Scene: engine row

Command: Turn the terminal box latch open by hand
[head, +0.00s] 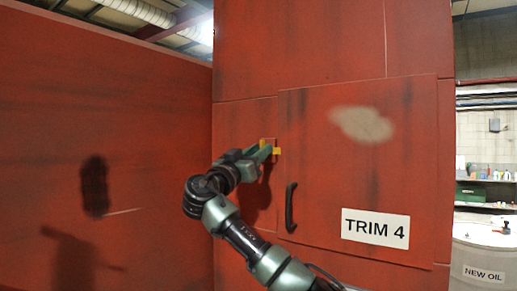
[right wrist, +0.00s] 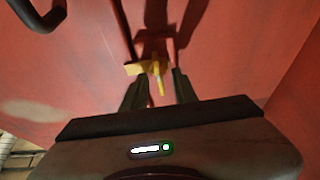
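The latch is a small yellow piece (head: 276,150) at the left edge of the red door panel marked TRIM 4 (head: 350,130). My right gripper (head: 264,151) is right at the latch, coming from the left. In the right wrist view the yellow latch (right wrist: 158,72) has a crosswise bar and a tab pointing toward the camera. The two dark fingers of the right gripper (right wrist: 160,85) stand apart, one on each side of the tab, with gaps visible. The fingertips partly hide the latch in the head view. My left gripper is not in view.
A black door handle (head: 291,207) sits below and right of the latch; it also shows at the top left of the right wrist view (right wrist: 38,14). A red wall (head: 100,130) stands at the left. A drum marked NEW OIL (head: 484,255) is at the far right.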

